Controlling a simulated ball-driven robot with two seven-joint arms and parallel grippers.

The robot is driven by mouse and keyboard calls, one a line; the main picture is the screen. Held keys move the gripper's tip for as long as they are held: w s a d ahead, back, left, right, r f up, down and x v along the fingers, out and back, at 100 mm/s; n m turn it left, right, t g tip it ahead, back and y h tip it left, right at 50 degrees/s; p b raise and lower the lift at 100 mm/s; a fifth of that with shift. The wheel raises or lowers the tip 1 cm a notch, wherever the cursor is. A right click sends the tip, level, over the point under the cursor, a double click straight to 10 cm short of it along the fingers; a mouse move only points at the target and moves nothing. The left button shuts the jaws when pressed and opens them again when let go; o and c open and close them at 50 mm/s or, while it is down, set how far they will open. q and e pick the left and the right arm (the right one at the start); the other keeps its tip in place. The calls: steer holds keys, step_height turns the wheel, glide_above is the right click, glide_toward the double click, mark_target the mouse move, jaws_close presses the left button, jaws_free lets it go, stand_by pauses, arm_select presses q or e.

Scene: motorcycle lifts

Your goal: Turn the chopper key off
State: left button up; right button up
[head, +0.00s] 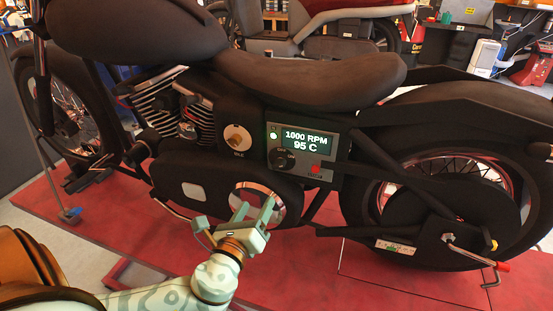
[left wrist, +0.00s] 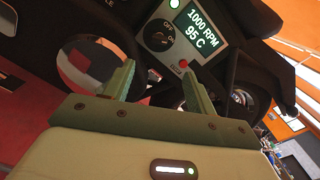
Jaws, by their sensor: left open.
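The chopper key is most likely the round black switch (head: 283,159) on the grey panel (head: 327,143) at the chopper's side. It also shows in the left wrist view (left wrist: 157,38), with OFF and ON labels beside it. I cannot tell which label it points to. The panel's display (head: 306,140) is lit and reads 1000 RPM, 95 C. A green light (head: 273,135) glows at its left. My left gripper (head: 254,207) is open and empty, below the switch and apart from it. In the left wrist view its fingers (left wrist: 158,80) point toward the panel. My right gripper is not in view.
A red button (head: 316,169) sits low on the panel. A brass knob (head: 237,138) is left of it. A round shiny cover (head: 262,202) lies behind my left gripper. The rear wheel (head: 440,190) is to the right. The red lift (head: 300,260) is largely clear in front.

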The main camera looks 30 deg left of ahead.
mark_target(277, 167)
arm_select(q)
steer(key=p+x, duration=0.2)
steer(key=x, duration=1.4)
steer(key=shift+s+a+f, duration=0.1)
steer(key=shift+a+f, duration=0.05)
steer(key=c, duration=0.9)
steer(key=shift+c, duration=0.4)
